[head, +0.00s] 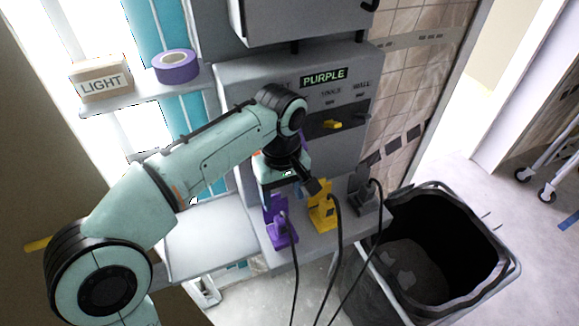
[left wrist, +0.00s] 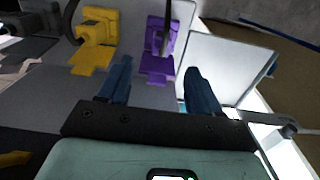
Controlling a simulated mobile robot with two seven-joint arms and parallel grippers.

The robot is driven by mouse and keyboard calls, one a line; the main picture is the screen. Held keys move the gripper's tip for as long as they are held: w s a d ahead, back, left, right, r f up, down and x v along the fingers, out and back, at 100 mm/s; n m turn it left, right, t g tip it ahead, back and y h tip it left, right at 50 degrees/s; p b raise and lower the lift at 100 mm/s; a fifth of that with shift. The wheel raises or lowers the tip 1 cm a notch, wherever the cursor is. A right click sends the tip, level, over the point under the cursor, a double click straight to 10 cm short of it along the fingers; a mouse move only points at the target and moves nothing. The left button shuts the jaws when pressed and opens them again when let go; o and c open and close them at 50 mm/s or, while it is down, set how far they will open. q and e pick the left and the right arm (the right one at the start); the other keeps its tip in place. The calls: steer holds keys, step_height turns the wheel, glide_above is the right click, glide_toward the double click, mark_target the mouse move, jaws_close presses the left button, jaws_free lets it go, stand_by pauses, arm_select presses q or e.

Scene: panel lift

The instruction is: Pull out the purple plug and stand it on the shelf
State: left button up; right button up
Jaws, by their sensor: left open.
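The purple plug (head: 279,232) sits at the left end of a row of plugs low on the grey panel, with a black cable hanging from it. It also shows in the left wrist view (left wrist: 159,68). My left gripper (head: 284,192) is open and empty. It is just above and behind the purple plug in the head view, and the arm hides part of the panel there. In the left wrist view the gripper's blue fingers (left wrist: 158,72) stand apart, with the plug between and beyond them. A pale flat shelf (head: 212,243) lies left of the plug; its surface is bare.
A yellow plug (head: 322,208) and a grey plug (head: 362,192) stand to the right, each with a cable. A small upper shelf (head: 140,97) holds a LIGHT box (head: 101,82) and purple tape (head: 176,68). A sign (head: 324,77) reads PURPLE. A black bin (head: 455,235) stands right.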

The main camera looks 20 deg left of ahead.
mark_target(282, 218)
arm_select(q)
steer(key=f+b, duration=0.3)
steer(key=f, duration=0.9)
steer(key=shift+a, duration=0.2)
arm_select(e)
steer(key=f, duration=0.3)
steer(key=shift+s+a, duration=0.1)
steer(key=shift+s, duration=0.25)
arm_select(q)
jaws_close()
steer(key=shift+r, duration=0.15)
arm_select(e)
steer(key=shift+r, duration=0.1)
arm_select(q)
steer(key=shift+r+p, duration=2.45)
steer(key=shift+r, duration=0.4)
arm_select(e)
steer(key=shift+w+r, duration=0.35)
steer(key=shift+r, duration=0.5)
steer(key=shift+w+r, duration=0.3)
steer(key=shift+r, duration=0.5)
steer(key=shift+w+r, duration=0.35)
steer(key=shift+r, duration=0.5)
